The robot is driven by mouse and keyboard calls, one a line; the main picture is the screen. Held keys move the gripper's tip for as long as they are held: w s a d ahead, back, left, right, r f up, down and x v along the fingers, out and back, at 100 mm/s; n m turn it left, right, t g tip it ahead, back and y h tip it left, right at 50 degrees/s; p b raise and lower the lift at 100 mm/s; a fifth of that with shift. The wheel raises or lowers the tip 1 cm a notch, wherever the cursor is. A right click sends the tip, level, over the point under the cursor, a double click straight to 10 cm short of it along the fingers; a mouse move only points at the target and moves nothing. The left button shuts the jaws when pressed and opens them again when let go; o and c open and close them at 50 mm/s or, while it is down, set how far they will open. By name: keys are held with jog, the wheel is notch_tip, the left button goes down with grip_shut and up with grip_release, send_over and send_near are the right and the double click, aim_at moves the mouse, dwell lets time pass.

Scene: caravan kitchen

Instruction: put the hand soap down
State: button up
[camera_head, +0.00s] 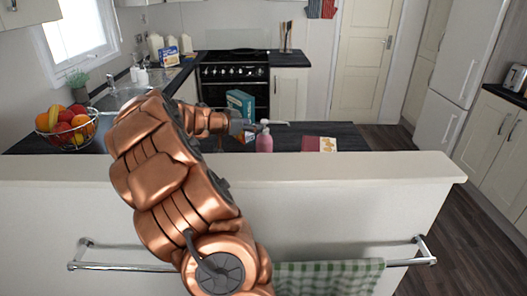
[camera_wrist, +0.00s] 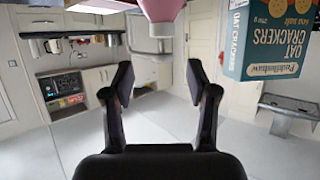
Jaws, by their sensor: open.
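The pink hand soap bottle (camera_head: 264,142) with a pale pump top stands upright at the dark counter behind the white ledge; its base is hidden by the ledge. In the wrist view, the pink bottle (camera_wrist: 160,8) shows only in part, cut off by the top edge. My gripper (camera_head: 247,128) is just left of the bottle in the head view. In the wrist view my gripper (camera_wrist: 159,80) has its two black fingers wide apart, with nothing between them. The bottle lies beyond the fingertips there.
A teal oat crackers box (camera_head: 240,103) stands behind my gripper; it also shows in the wrist view (camera_wrist: 268,45). A red and cream packet (camera_head: 319,144) lies right of the soap. A wire fruit bowl (camera_head: 80,143) is far left. The white ledge (camera_head: 350,166) runs in front.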

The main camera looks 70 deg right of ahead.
aim_at(264, 143)
jog(key=shift+p+x, duration=1.9)
jog(key=shift+x, duration=1.85)
jog(key=shift+w+d+r, duration=0.1)
jog(key=shift+w+r, duration=0.05)
jog(key=shift+c, duration=0.2)
